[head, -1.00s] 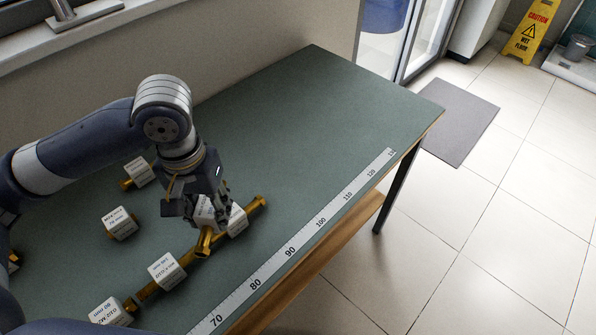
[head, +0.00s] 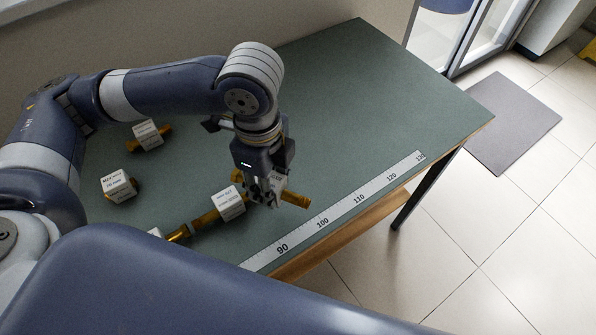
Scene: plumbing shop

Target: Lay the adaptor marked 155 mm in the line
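My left gripper (head: 266,198) points down over the right end of a line of brass pieces. Its fingers are closed around a brass adaptor with a white label block (head: 279,182); a brass end (head: 297,201) sticks out to the right. That label is mostly hidden and unreadable. Just left stands another labelled adaptor (head: 228,201) in the line, with a brass piece (head: 178,234) further left. Another white label (head: 155,232) is partly cut off by my own arm. I cannot tell which adaptor is marked 155 mm. My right gripper is out of view.
Two loose labelled fittings, one upper (head: 148,135) and one lower (head: 118,186), lie on the left of the green table (head: 360,90). A ruler strip (head: 340,211) runs along the front edge. The far right of the table is clear.

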